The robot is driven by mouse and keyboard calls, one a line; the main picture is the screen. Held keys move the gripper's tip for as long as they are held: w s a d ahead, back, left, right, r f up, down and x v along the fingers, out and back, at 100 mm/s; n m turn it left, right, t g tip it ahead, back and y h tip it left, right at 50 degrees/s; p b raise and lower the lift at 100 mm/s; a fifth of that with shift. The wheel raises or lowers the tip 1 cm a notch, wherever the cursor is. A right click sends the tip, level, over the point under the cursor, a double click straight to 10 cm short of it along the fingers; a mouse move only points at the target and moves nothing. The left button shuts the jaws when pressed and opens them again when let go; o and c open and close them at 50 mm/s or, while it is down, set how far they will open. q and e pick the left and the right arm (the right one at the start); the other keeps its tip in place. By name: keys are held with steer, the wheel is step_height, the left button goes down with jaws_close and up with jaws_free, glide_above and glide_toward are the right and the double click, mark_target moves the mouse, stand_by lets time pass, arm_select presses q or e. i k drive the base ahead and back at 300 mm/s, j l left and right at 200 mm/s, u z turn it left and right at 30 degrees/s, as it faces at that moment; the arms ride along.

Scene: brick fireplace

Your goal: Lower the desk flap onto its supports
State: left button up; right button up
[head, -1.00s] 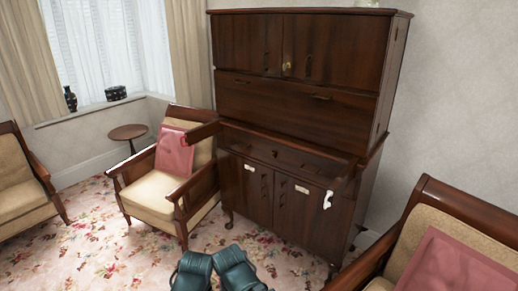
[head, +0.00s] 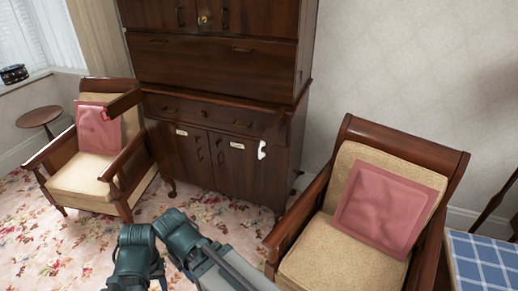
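The desk is a tall dark wooden cabinet (head: 232,115) at the upper left of centre in the head view. Its flap (head: 210,62), a wide panel with two small handles, is upright and shut below the upper doors. Two dark bars, which look like the supports, stick out from the desk's front below the flap. The left support (head: 123,103) reaches out in front of an armchair. The right support (head: 275,126) is near the desk's right edge. Neither gripper is in view; only teal and grey parts of my arms show at the bottom.
A beige armchair with a pink cushion (head: 97,130) stands close to the desk's left. Another armchair (head: 335,235) stands at the right, near my arm. Floral carpet (head: 195,205) lies free before the desk. A blue checked surface (head: 485,262) is at the far right.

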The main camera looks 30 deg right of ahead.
mark_target(261, 70)
steer(key=i+z, duration=0.2)
steer(key=z, duration=0.25)
steer(key=i+z, duration=0.2)
steer(key=z, duration=0.2)
steer(key=i+z, duration=0.2)
steer(key=z, duration=0.25)
steer(key=i+j+z, duration=0.15)
steer(key=z, duration=0.25)
steer(key=j+z, duration=0.4)
steer(key=l, duration=0.1)
